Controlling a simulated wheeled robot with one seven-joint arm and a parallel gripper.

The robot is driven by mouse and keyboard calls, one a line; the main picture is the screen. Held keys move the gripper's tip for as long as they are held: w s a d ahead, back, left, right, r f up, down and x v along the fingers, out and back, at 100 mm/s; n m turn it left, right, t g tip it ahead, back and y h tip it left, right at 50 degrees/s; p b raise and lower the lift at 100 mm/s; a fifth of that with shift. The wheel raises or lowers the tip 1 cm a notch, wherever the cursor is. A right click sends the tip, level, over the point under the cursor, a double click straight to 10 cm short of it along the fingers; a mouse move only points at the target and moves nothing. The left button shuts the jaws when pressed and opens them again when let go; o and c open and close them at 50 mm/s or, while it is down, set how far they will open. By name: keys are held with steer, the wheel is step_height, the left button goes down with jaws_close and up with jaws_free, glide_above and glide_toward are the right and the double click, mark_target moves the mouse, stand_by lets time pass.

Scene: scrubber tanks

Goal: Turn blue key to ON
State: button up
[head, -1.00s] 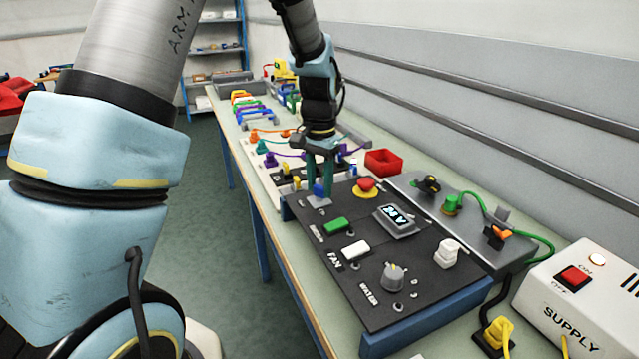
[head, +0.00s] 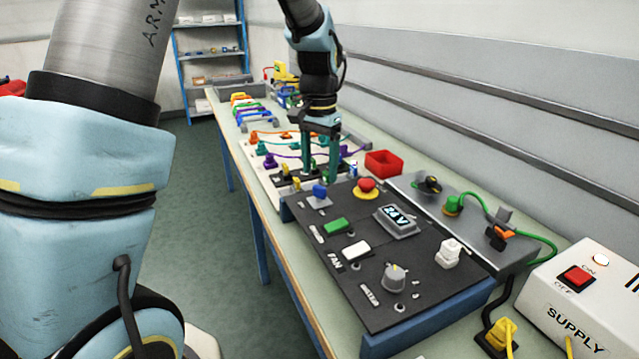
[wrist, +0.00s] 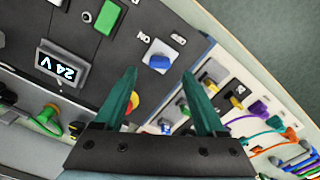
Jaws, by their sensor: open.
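The blue key (head: 319,191) sits on a light square plate at the far left corner of the black control panel (head: 345,275). The display (head: 397,217) reads 24 V.
The panel also holds a red mushroom button (head: 366,185), a green switch (head: 335,225), a white switch (head: 356,248) and a grey knob (head: 396,276). A red bin (head: 384,162) stands behind. Coloured cables and plugs lie beyond the gripper. A white supply box (head: 590,295) is at right.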

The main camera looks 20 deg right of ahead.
mark_target(319, 186)
step_height(319, 186, up, 6)
steer(key=shift+r+b, duration=0.15)
steer(key=shift+b, duration=0.3)
steer(key=s+a+f+n, duration=0.2)
steer(key=a+f+n, duration=0.1)
steer(key=a, duration=0.6)
steer(key=s+a+f+n+t, duration=0.1)
steer(key=s+a+f+n, duration=0.2)
steer(key=a, duration=0.7)
steer(key=s+a+f+n, duration=0.2)
steer(key=a+f+n, duration=0.1)
steer(key=a, duration=0.6)
steer(key=shift+s+a+n+t, duration=0.3)
steer(key=shift+n, duration=0.2)
